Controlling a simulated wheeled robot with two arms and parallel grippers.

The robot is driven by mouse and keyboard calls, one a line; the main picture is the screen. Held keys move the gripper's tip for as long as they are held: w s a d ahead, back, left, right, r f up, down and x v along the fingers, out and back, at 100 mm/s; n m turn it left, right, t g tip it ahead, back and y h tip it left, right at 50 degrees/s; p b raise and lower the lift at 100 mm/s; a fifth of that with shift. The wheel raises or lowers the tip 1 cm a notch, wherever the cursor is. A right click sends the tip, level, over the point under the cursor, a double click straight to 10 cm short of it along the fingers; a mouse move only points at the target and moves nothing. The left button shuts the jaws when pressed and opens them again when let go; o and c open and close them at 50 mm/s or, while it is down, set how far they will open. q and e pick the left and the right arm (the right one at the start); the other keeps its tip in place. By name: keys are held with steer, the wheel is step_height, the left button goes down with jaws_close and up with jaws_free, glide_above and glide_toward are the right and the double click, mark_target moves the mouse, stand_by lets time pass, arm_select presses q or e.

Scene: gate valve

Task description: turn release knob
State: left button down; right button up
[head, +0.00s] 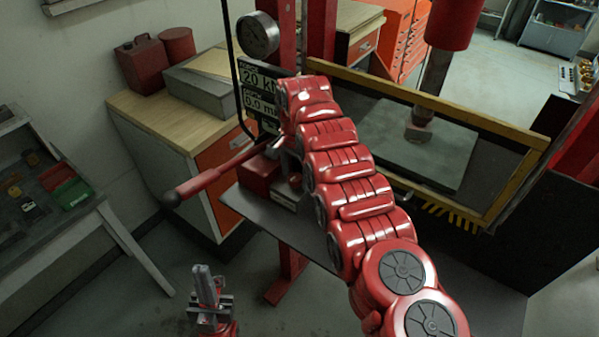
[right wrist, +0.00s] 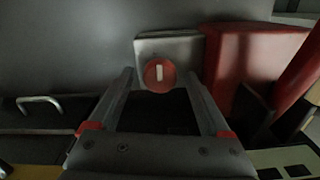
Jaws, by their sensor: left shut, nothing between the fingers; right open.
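The release knob (right wrist: 159,75) is a red disc with a pale upright bar across its face, in the right wrist view. It sits on the front of a grey block (right wrist: 180,46). My right gripper (right wrist: 158,88) is open, with one finger to each side of the knob in the picture; I cannot tell whether the tips reach around it. My left gripper (head: 204,274) is shut and empty, low at the bottom of the head view, well away from the press.
A red pump body (head: 260,174), also in the wrist view (right wrist: 250,60), stands beside the knob block. Its red lever (head: 212,177) sticks out to the left. A yellow-framed guard (head: 420,104) is at right.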

steer(key=shift+s+a, duration=0.1)
steer(key=shift+c, duration=0.8)
jaws_close()
